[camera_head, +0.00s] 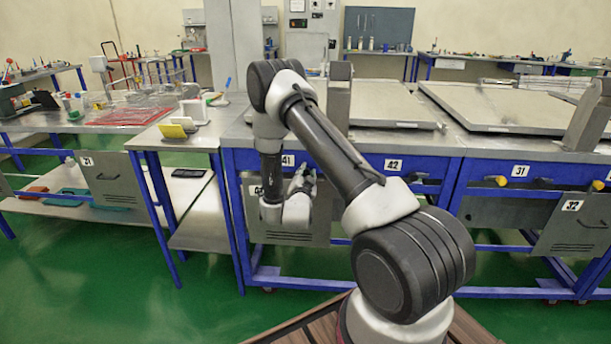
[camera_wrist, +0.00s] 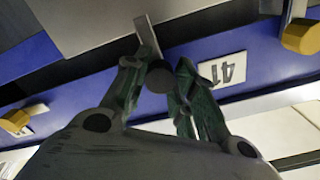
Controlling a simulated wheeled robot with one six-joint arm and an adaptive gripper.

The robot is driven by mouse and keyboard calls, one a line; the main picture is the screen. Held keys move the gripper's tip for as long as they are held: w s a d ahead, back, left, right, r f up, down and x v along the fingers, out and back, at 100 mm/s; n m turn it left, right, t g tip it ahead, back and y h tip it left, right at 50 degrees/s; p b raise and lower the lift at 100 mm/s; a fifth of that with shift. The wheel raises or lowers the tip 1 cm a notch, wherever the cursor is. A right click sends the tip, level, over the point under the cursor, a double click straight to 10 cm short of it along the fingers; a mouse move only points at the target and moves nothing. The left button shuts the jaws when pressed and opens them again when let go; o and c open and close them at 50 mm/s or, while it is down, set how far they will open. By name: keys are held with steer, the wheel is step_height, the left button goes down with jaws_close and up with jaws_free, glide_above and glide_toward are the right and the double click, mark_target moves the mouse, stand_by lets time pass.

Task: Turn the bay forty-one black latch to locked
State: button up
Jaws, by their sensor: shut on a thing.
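The bay forty-one black latch (camera_wrist: 160,79) is a dark round knob on a grey metal lever, seen in the wrist view just beside the upside-down 41 label (camera_wrist: 222,70). My gripper (camera_wrist: 158,72) is shut on it, with one finger on each side of the knob. In the head view, the 41 label (camera_head: 287,160) shows on the blue front of the bench. There, my gripper (camera_head: 303,180) is low in front of that panel, and my own arm hides the latch.
Yellow knobs (camera_wrist: 300,37) and (camera_wrist: 14,120) stand on the blue rail on both sides. A grey panel (camera_head: 290,225) hangs below the label. The bench to the right carries labels 42 (camera_head: 393,165) and 31 (camera_head: 519,171). The green floor at left is clear.

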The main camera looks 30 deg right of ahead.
stand_by(0.4)
steer(key=o, duration=1)
steer(key=shift+o, duration=0.2)
steer(key=shift+s+a, duration=0.1)
steer(key=v, duration=1.1)
steer(key=shift+s+a, duration=0.25)
steer(key=shift+s, duration=0.05)
